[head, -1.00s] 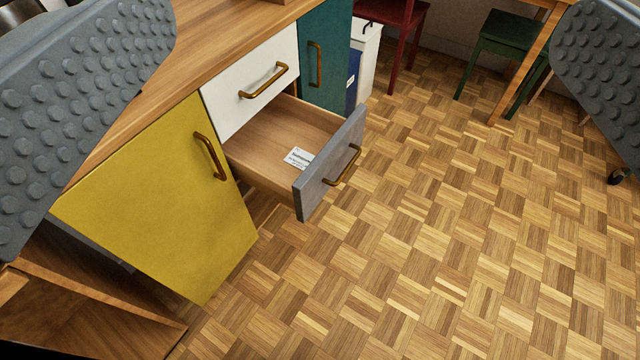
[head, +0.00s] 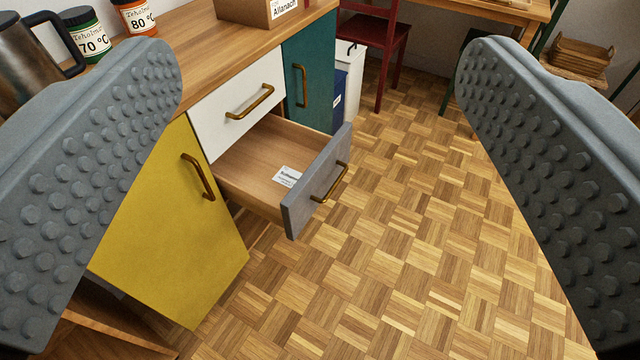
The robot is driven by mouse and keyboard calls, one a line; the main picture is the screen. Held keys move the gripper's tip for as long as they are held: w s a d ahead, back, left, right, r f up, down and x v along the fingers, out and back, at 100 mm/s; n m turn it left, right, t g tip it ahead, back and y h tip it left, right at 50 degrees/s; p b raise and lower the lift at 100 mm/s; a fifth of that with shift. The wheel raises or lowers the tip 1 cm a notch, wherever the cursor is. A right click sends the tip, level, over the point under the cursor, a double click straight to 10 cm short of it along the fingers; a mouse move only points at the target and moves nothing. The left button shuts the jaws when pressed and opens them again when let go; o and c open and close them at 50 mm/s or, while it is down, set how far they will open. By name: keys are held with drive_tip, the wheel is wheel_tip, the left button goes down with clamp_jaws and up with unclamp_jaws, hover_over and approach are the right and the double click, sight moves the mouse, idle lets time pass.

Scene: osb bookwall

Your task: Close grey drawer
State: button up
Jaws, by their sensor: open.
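The grey drawer (head: 310,187) is pulled out of the cabinet below a white drawer front (head: 238,104). Its grey front carries a brass bar handle (head: 331,183). Its wooden inside shows, with a small white printed card (head: 287,176) lying in it. My gripper (head: 315,190) is wide open, with one studded grey finger at each side of the picture. The drawer shows between the fingers, farther off, and neither finger appears to touch it. Nothing is held.
A yellow cabinet door (head: 170,235) with a brass handle stands ajar left of the drawer. A teal door (head: 309,75) is to the right. The wooden countertop (head: 190,50) bears jars (head: 88,35), a metal jug and a box. A red chair (head: 380,35) stands behind. Parquet floor (head: 400,260) is clear at right.

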drive_tip(key=w+f, duration=0.1)
drive_tip(key=w, duration=0.1)
drive_tip(key=w+f+g, duration=0.1)
drive_tip(key=w+f, duration=0.1)
drive_tip(key=w, duration=0.1)
drive_tip(key=w+d+f+m+g, duration=0.1)
drive_tip(key=w+f, duration=0.1)
drive_tip(key=shift+w+f, duration=0.15)
drive_tip(key=shift+w, duration=0.15)
drive_tip(key=c, duration=1.4)
drive_tip(key=w+f+g, duration=0.1)
drive_tip(key=w+f, duration=0.2)
drive_tip(key=w+d+f+g, duration=0.1)
drive_tip(key=w+f, duration=0.2)
drive_tip(key=w+f+m+g, duration=0.1)
drive_tip(key=w+f, duration=0.2)
drive_tip(key=shift+w+d+f+g, duration=0.15)
drive_tip(key=shift+d+f+g, duration=0.05)
drive_tip(key=shift+d+g, duration=0.15)
clamp_jaws()
drive_tip(key=m+g+y, duration=0.3)
drive_tip(key=g, duration=0.2)
approach(317, 176)
wheel_tip(317, 176, down, 4)
drive_tip(key=d, duration=0.2)
drive_tip(key=shift+w+a, duration=1.05)
drive_tip(key=shift+a, duration=0.1)
drive_tip(key=shift+w+a, duration=0.25)
drive_tip(key=shift+a, duration=0.2)
